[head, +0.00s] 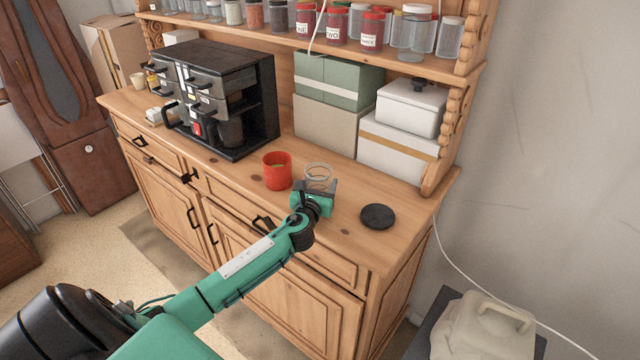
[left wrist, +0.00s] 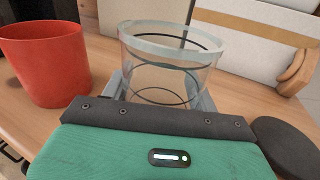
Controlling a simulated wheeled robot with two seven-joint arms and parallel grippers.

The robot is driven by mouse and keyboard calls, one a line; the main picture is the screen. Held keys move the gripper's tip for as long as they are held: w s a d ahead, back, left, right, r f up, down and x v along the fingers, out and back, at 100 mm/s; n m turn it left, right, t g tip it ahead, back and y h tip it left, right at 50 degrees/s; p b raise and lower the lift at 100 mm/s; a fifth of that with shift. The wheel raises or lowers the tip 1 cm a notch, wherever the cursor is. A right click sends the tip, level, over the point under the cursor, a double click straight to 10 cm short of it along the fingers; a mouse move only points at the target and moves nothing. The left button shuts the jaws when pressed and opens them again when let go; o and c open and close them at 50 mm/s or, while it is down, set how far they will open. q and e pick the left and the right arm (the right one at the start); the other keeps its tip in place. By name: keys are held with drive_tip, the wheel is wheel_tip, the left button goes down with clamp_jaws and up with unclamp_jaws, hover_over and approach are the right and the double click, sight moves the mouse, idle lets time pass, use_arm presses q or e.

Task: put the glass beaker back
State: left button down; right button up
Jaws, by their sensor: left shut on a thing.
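The clear glass beaker (head: 318,172) is upright at the dresser's counter, between a red cup and a black disc. My left gripper (head: 316,190) is shut on it from the front. In the left wrist view the beaker (left wrist: 170,62) stands between the fingers of my left gripper (left wrist: 165,92), its open rim facing up. The gripper body hides its lower front, so I cannot tell whether its base touches the counter. My right gripper is not in view.
The red cup (head: 277,171) stands close on the left, the black disc (head: 377,216) lies to the right. Behind are a coffee machine (head: 215,98), green boxes (head: 338,80) and white boxes (head: 398,145). Jars (head: 372,30) line the shelf above.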

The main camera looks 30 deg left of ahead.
use_arm(q)
drive_tip(key=shift+f, duration=0.15)
drive_tip(key=shift+c, duration=2.1)
unclamp_jaws()
drive_tip(key=shift+s, duration=0.15)
drive_tip(key=b+v, duration=0.3)
drive_tip(key=v, duration=0.7)
drive_tip(key=shift+s+d, duration=0.15)
drive_tip(key=shift+s, duration=0.2)
drive_tip(key=shift+s+d+r, duration=0.15)
drive_tip(key=shift+s+r, duration=0.1)
drive_tip(key=shift+s, duration=0.25)
